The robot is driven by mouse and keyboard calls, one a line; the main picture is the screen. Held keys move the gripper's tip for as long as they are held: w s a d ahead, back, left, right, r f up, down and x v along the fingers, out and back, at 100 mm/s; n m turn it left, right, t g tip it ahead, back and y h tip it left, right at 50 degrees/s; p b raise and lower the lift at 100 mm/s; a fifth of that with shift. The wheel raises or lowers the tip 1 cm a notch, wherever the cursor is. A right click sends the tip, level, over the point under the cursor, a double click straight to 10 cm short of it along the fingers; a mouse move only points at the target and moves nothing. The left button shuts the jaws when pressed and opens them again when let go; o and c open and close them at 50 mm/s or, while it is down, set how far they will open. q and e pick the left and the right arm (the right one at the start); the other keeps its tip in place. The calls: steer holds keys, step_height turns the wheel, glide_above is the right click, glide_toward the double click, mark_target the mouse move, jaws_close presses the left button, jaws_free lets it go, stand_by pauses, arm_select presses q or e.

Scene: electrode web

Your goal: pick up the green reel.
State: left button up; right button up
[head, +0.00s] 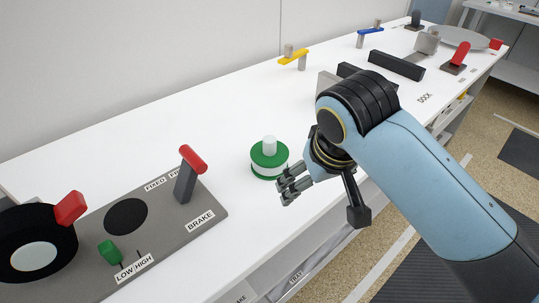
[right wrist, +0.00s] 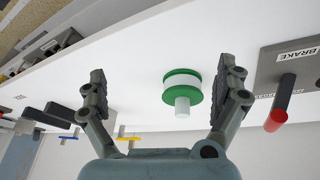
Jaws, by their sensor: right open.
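The green reel (head: 269,160) stands on the white bench in the head view. It has green flanges, a white middle and a pale post on top. My right gripper (head: 288,187) is just to the right of and nearer than the reel, its fingers low beside it. In the right wrist view the reel (right wrist: 182,87) shows between the two open fingers (right wrist: 168,80), closer to the right-hand one. The fingers look empty, and I cannot tell whether either touches the reel. My left gripper is not in view.
A grey panel (head: 150,232) with a red-topped brake lever (head: 190,172), a green knob (head: 109,250) and a black wheel (head: 62,244) lies left of the reel. Yellow (head: 293,57) and blue (head: 370,30) parts and dark bars (head: 396,65) stand farther back.

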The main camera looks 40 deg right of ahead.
mark_target(269, 143)
steer(key=w+m, duration=0.1)
steer(key=w, duration=0.3)
steer(key=w+r+m, duration=0.1)
steer(key=w+m, duration=0.1)
steer(key=w, duration=0.3)
steer(key=w+m+h, duration=0.1)
steer(key=w+m, duration=0.1)
steer(key=w, duration=0.2)
steer(key=shift+w+a+r, duration=0.15)
steer(key=shift+w+a, duration=0.2)
steer(key=shift+a, duration=0.05)
steer(key=shift+m, duration=0.3)
steer(key=x, duration=0.4)
steer(key=shift+w+d+b, duration=0.15)
steer(key=shift+w+b, duration=0.2)
steer(key=x, duration=0.6)
steer(key=shift+w+d+b, duration=0.2)
steer(key=shift+d+b, duration=0.1)
steer(key=c, duration=1)
